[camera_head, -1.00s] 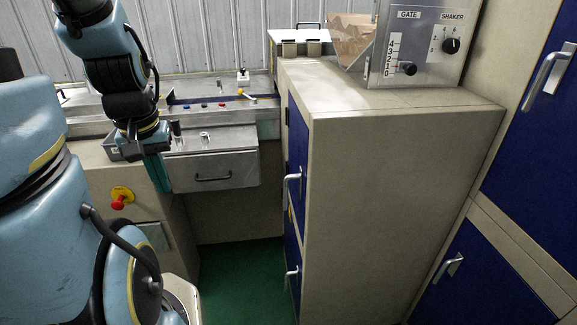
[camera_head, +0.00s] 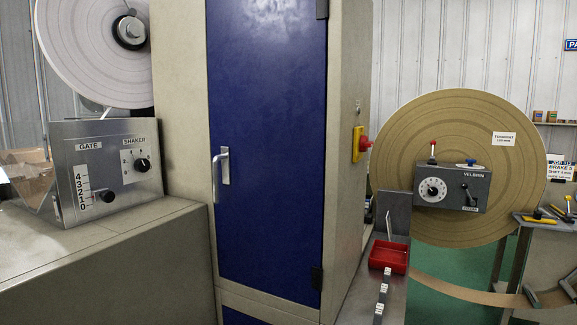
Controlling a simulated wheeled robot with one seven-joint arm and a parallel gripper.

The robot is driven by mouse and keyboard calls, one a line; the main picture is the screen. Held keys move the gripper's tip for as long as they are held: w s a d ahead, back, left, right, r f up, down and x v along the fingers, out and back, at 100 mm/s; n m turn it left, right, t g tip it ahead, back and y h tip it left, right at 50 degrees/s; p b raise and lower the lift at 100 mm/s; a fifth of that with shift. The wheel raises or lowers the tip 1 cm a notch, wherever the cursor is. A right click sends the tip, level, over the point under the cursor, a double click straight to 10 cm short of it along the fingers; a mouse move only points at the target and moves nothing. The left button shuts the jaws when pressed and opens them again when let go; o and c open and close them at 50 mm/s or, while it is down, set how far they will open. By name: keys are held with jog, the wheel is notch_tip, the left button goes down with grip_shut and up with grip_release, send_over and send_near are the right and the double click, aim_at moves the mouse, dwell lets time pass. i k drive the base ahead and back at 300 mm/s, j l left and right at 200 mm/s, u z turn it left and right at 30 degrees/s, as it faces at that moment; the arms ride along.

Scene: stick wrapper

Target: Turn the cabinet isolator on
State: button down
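A tall beige cabinet with a blue door (camera_head: 268,130) stands in the middle of the view. A red rotary knob on a yellow plate (camera_head: 361,144) is mounted on the cabinet's right side face and is seen at a steep angle. I cannot tell which way the knob is turned. My gripper and arm are not in this view.
A gate and shaker control box (camera_head: 105,165) sits on a beige cabinet at left, below a white reel (camera_head: 98,45). At right are a large brown roll (camera_head: 450,120), a grey Velbrin box (camera_head: 452,188) and a red tray (camera_head: 388,256) on a narrow ledge. Green floor shows beyond.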

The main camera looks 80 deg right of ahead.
aim_at(364, 142)
jog(key=k+l+z, duration=0.15)
jog(key=k+l, duration=1.45)
